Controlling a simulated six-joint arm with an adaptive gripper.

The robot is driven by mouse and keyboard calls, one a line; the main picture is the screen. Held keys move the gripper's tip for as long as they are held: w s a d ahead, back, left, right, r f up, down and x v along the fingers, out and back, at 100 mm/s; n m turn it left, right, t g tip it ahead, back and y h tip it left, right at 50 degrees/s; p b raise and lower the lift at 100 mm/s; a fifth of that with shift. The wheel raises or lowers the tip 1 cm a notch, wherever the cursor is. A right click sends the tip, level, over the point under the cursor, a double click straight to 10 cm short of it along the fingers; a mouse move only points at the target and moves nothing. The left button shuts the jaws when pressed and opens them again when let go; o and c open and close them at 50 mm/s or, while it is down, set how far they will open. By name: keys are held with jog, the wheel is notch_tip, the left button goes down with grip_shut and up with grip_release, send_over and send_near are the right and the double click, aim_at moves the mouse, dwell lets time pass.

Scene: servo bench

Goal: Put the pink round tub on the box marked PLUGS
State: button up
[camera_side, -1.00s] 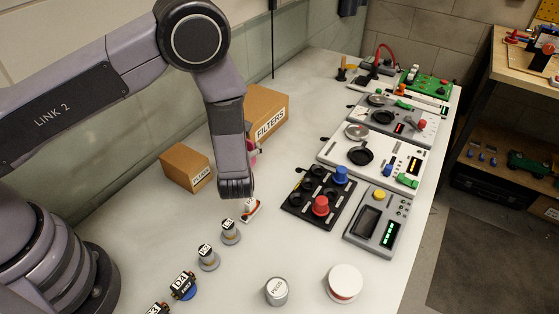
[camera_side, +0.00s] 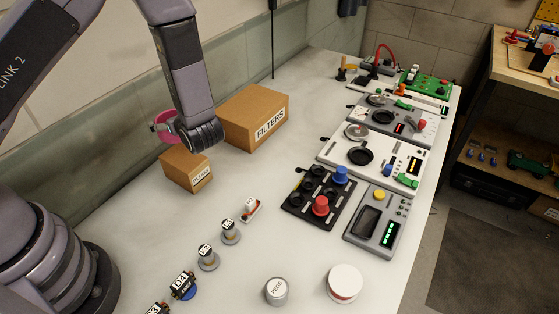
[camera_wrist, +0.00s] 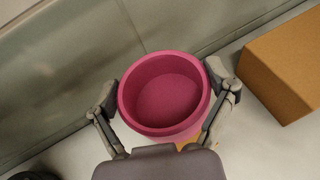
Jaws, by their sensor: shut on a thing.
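The pink round tub (camera_wrist: 164,92) is open-topped and empty in the wrist view, upright between the two fingers of my gripper (camera_wrist: 165,98), which is shut on it. In the side view the tub (camera_side: 163,122) shows partly behind my gripper (camera_side: 182,135), over or just behind the small cardboard box (camera_side: 186,171). The small box's front label is too small to read surely, but it looks like PLUGS. I cannot tell whether the tub touches the box top. In the wrist view a bit of orange-brown box shows below the tub.
A larger box marked FILTERS (camera_side: 256,117) stands just right of my gripper; its top also shows in the wrist view (camera_wrist: 288,65). The wall (camera_side: 95,130) is close behind. Several small labelled parts and a PEGS tub (camera_side: 277,291) stand in front; instrument panels (camera_side: 377,222) are at right.

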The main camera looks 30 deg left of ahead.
aim_at(182, 156)
jog(key=f, duration=0.7)
jog(key=shift+a+f, duration=0.2)
jog(key=shift+f, duration=0.05)
jog(key=shift+f, duration=0.15)
jog(key=o, duration=1)
